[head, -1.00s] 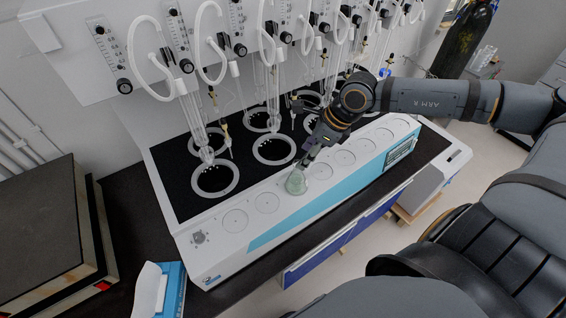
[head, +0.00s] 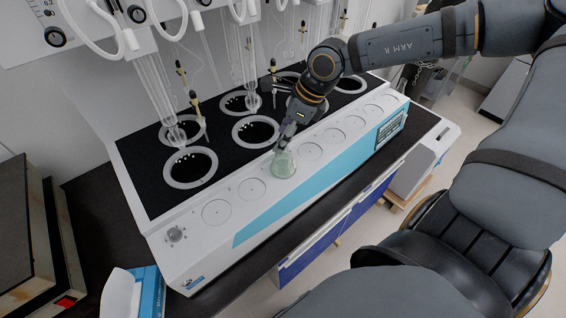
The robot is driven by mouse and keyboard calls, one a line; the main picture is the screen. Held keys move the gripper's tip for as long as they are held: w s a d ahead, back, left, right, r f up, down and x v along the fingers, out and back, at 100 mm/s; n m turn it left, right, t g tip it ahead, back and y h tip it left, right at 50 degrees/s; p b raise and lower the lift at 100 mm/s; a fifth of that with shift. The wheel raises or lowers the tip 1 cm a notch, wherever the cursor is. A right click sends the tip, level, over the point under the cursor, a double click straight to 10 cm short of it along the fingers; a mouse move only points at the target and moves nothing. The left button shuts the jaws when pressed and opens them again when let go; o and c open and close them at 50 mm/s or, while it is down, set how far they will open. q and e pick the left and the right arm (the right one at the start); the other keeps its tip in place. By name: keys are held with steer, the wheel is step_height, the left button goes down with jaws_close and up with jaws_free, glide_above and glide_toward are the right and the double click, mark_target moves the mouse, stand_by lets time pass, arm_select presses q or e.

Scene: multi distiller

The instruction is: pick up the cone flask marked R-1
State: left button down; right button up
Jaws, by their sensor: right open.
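A small cone flask (head: 284,166) of pale green glass stands upright on the white front ledge of the distiller (head: 190,228), on one of its round marks. No marking on it can be read at this size. My right gripper (head: 285,143) reaches down from the upper right, with its fingertips at the flask's neck. The gripper is open, and its fingers partly hide the top of the flask. I cannot tell whether they touch the glass. My left gripper does not show.
Behind the ledge are several ringed heating wells (head: 190,167) with glass tubes and hoses above them. A blue and white box (head: 150,290) stands at the lower left. The ledge has bare round marks (head: 216,213) on both sides of the flask.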

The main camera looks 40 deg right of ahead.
mark_target(283, 156)
steer(key=f+b, duration=0.1)
steer(key=f, duration=0.1)
steer(key=a+f+b, duration=0.1)
steer(key=f, duration=0.2)
steer(key=shift+w, duration=0.15)
steer(key=shift+w+a+f+b, duration=0.15)
steer(key=shift+w+f+b, duration=0.05)
steer(key=shift+b, duration=0.1)
steer(key=shift+w+a, duration=0.1)
steer(key=shift+r, duration=0.1)
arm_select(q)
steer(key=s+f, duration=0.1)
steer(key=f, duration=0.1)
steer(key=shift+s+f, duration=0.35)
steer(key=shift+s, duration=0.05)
arm_select(e)
jaws_close()
